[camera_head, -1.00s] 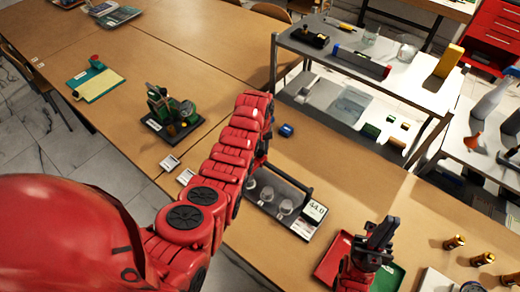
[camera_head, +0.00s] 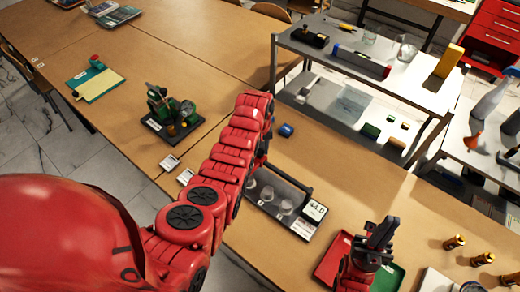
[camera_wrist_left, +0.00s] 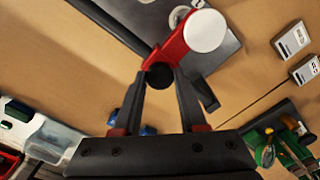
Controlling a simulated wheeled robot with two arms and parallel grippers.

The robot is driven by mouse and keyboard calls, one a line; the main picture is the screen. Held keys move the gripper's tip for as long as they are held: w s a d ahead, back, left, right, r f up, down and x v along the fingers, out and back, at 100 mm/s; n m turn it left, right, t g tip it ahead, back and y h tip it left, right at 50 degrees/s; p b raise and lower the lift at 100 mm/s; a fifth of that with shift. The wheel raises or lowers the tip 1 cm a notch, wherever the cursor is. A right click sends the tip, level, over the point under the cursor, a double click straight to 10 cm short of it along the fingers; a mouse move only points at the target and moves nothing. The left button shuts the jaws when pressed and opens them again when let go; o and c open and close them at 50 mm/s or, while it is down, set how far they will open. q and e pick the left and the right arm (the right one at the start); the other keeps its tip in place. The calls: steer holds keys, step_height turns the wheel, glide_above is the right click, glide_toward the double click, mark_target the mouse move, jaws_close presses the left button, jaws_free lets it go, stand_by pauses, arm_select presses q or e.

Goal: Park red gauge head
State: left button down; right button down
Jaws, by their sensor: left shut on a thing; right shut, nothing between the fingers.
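In the left wrist view my left gripper (camera_wrist_left: 162,84) is shut on the red gauge head (camera_wrist_left: 178,46), which has a round white face and a black round end between the fingers. A dark stand (camera_wrist_left: 222,48) lies beyond it. In the head view my red left arm hides the left fingertips and the gauge head. The dark stand (camera_head: 268,205) with round discs, a black handle and a display reading 44.0 is just beyond the arm. My right gripper (camera_head: 382,232) is shut and empty, above a red and green tray (camera_head: 331,257).
A green device with a gauge (camera_head: 170,118) stands on a black base at left. Two small label plates (camera_head: 169,163) lie near the table's front edge. A blue item (camera_head: 286,130) lies behind the stand. Brass cylinders (camera_head: 454,242) stand at right; a metal shelf (camera_head: 345,60) is behind.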

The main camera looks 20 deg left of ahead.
stand_by(0.4)
arm_select(q)
steer(key=w+a+b, duration=0.1)
steer(key=a+b, duration=0.1)
steer(key=b, duration=0.1)
steer(key=w+a+b, duration=0.1)
steer(key=a+b, duration=0.2)
steer(key=b, duration=0.1)
steer(key=w+a+b, duration=0.1)
steer(key=a+b, duration=0.2)
steer(key=shift+f+b, duration=0.4)
steer(key=shift+w+a+r+b, duration=0.1)
steer(key=shift+a+r+b, duration=0.25)
steer(key=shift+b, duration=0.05)
steer(key=shift+r, duration=0.1)
steer(key=c, duration=0.9)
jaws_free()
steer(key=shift+a, duration=0.1)
steer(key=o, duration=0.5)
steer(key=shift+c, duration=0.2)
